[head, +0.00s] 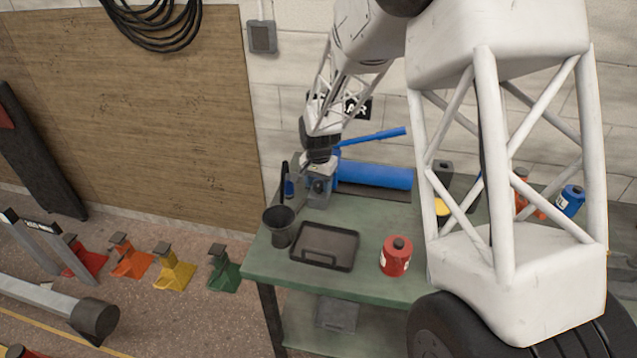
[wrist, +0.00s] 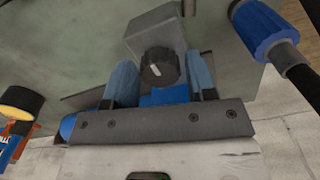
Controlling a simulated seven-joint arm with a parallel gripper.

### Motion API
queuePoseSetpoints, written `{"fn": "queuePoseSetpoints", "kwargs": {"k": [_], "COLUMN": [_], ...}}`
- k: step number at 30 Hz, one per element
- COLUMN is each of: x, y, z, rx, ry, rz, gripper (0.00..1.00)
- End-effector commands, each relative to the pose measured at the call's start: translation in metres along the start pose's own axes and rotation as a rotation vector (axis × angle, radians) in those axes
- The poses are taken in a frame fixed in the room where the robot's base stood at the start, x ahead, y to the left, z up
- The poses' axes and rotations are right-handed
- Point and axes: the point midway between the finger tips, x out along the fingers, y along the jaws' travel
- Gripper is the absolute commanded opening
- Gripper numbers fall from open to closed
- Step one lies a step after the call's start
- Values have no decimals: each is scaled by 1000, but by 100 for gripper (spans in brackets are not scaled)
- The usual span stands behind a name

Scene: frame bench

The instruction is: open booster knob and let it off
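A black round knob (wrist: 160,68) with a white pointer mark sits on a grey block (wrist: 157,30) in the wrist view. My gripper (wrist: 161,62) has its two blue fingers spread, one on each side of the knob, with visible gaps to it. I cannot tell how deep the fingertips reach. In the head view my gripper (head: 318,172) points down at the grey block at the left end of a blue cylinder (head: 375,176) on the bench. A blue lever (head: 375,136) rises above the cylinder. The knob is hard to make out there.
The green bench (head: 375,222) also bears a dark cup (head: 280,227), a black tray (head: 325,248), a red can (head: 396,257) and a blue can (head: 570,200). A blue coupling (wrist: 262,30) on a black hose lies close right of the block in the wrist view.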

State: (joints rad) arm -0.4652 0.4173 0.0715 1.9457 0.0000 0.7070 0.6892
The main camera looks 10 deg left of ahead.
Motion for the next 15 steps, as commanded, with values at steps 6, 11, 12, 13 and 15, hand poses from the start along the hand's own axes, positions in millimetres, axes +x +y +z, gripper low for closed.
{"fn": "queuePoseSetpoints", "kwargs": {"k": [6,11,12,13,15], "x": [0,0,0,0,0], "y": [0,0,0,0,0], "z": [0,0,0,0,0], "rx": [0,-3,-6,-10,-20], "ry": [0,0,0,0,0], "rz": [0,0,0,0,0], "gripper": [17,16,16,16,16]}}
